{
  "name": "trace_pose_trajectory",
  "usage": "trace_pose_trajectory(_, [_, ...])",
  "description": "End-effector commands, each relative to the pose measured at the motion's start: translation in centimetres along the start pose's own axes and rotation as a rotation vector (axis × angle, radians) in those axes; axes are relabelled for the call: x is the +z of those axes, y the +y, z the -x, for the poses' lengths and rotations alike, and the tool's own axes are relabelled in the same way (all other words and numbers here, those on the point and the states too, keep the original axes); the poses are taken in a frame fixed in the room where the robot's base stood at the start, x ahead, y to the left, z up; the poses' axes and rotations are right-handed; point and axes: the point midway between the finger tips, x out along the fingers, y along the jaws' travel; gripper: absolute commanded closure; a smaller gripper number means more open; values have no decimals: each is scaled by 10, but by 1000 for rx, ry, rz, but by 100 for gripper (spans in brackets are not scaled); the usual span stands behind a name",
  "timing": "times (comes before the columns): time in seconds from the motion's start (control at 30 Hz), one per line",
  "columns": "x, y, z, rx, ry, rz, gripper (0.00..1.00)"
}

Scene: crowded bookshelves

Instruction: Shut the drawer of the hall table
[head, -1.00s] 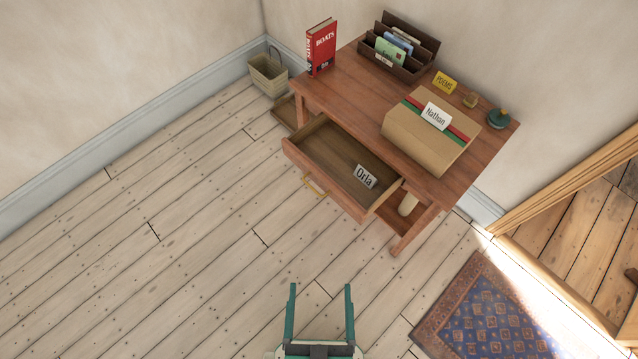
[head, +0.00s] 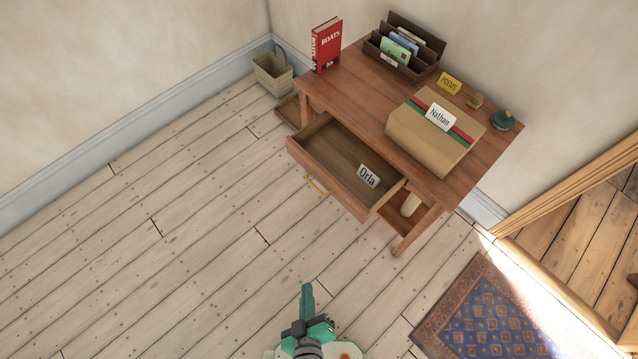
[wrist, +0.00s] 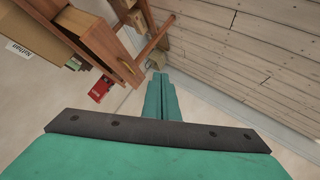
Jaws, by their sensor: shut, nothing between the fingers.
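The hall table (head: 372,95) is reddish-brown wood and stands against the right wall. Its drawer (head: 338,165) is pulled well out, with a brass handle (head: 317,186) on the front. A card reading "Orla" (head: 369,176) lies inside the drawer. My gripper (head: 307,288) is shut and empty, low in the head view, over the floor in front of the drawer and apart from it. In the wrist view my green fingers (wrist: 160,90) are together, and the table (wrist: 110,45) shows at upper left, turned over.
A basket (head: 273,72) stands behind. A rug (head: 480,315) lies at lower right. Floor before the drawer is clear.

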Motion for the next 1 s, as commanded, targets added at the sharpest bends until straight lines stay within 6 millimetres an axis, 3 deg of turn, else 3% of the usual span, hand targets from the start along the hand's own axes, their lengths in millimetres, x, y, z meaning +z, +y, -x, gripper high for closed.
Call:
trace_pose_trajectory(0.03, [11,-12,-20,-23,-34,104,100])
trace_pose_trajectory(0.23, [53,-43,-84,-88,-191,545,100])
trace_pose_trajectory(0.37, [68,-48,-122,-104,-292,829,100])
trace_pose_trajectory(0.5, [69,-44,-160,-96,-408,1127,100])
trace_pose_trajectory(0.63, [54,-33,-189,-61,-527,1390,100])
trace_pose_trajectory(0.77, [23,-18,-212,0,-663,1625,100])
trace_pose_trajectory(1.0, [-65,6,-228,168,-956,1947,100])
